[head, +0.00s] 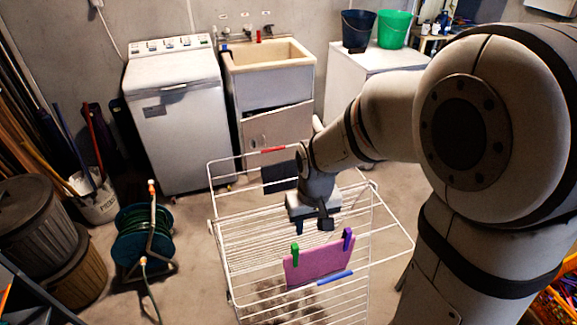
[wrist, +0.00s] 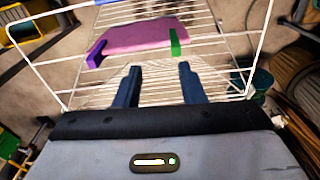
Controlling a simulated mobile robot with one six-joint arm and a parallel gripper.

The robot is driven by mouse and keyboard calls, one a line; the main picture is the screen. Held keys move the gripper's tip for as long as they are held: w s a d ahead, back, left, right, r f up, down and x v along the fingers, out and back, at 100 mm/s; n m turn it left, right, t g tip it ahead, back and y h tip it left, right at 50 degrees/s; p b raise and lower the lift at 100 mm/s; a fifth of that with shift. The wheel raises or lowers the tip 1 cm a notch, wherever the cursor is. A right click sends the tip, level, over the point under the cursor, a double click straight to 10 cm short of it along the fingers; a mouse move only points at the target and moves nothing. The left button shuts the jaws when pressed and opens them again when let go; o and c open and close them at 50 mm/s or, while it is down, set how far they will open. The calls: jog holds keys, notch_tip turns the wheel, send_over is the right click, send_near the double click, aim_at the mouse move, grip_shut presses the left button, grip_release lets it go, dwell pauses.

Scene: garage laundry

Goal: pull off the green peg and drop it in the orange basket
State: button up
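The green peg (head: 295,253) is clipped on the top edge of a pink cloth (head: 318,264) hanging on the white drying rack (head: 262,228). A purple peg (head: 347,239) holds the same cloth on the right. My gripper (head: 312,222) is above the rack, behind the cloth. In the wrist view my gripper (wrist: 159,68) has its two dark fingers apart with nothing between them. The green peg (wrist: 175,42) is ahead of the right finger, not touching. An orange-edged container (head: 553,302), perhaps the orange basket, is partly cut off at lower right.
A blue item (head: 334,276) and a red item (head: 272,150) lie on rack bars. A hose reel (head: 143,238) stands left of the rack. A washer (head: 172,115), sink (head: 268,75) and white cabinet (head: 372,70) stand behind. Some floor is clear between reel and rack.

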aim_at(295, 246)
jog(key=shift+n, duration=0.3)
jog(key=a+f+b, duration=0.1)
jog(key=f+b, duration=0.1)
jog(key=f, duration=0.2)
jog(key=w+a+f+b, duration=0.1)
jog(key=f+b, duration=0.1)
jog(key=f, duration=0.2)
jog(key=a+f+b, duration=0.1)
jog(key=f+b, duration=0.2)
jog(key=f, duration=0.1)
jog(key=shift+w+a+f, duration=0.1)
jog(key=shift+w+f, duration=0.25)
jog(key=shift+f, duration=0.05)
jog(key=shift+c, duration=0.5)
grip_shut()
jog(key=shift+r, duration=0.1)
jog(key=shift+r, duration=0.1)
